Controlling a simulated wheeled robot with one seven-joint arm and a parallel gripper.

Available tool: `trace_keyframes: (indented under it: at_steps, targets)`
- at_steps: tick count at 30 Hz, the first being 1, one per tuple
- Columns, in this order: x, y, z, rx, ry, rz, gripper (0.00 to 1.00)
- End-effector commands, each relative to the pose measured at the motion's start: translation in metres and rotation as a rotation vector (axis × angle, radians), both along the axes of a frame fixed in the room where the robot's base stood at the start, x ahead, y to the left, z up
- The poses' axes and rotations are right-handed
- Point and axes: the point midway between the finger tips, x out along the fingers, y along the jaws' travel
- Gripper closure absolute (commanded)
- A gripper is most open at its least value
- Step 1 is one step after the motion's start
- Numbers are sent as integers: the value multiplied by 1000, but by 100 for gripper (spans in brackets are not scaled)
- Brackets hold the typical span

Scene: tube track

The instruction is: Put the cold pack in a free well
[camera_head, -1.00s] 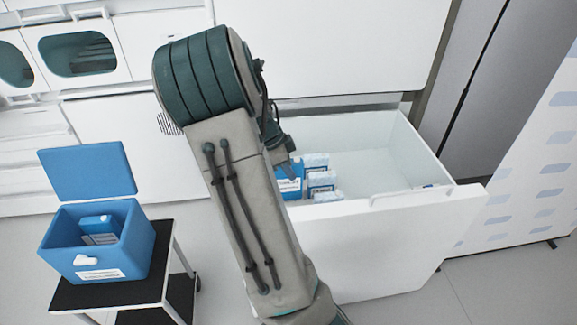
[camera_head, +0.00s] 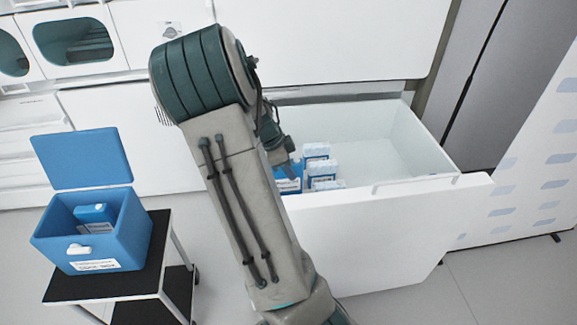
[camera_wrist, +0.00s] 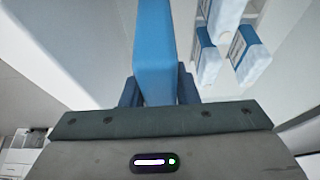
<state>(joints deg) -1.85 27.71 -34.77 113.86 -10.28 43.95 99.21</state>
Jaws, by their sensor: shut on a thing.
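My gripper (camera_wrist: 158,92) is shut on a blue cold pack (camera_wrist: 155,45), which stands out ahead between the two fingers in the wrist view. An open blue cool box (camera_head: 87,245) stands on a cart, lid up, with one blue pack (camera_head: 94,213) inside. Its wells cannot be made out.
The white drawer (camera_head: 390,225) is pulled open, its right part empty. Several blue-and-white packs (camera_head: 316,151) stand at its left, also right of the held pack in the wrist view (camera_wrist: 249,52). The black-topped cart (camera_head: 110,287) stands left, with open floor between.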

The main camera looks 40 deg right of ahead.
Motion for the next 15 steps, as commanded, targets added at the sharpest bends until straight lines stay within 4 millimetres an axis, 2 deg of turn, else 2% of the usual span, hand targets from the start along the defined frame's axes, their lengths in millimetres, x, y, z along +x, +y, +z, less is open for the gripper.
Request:
trace_keyframes:
  at_steps: [6,15]
  targets:
    - [0,0,-11,0,-1,0,100]
    - [0,0,-11,0,-1,0,100]
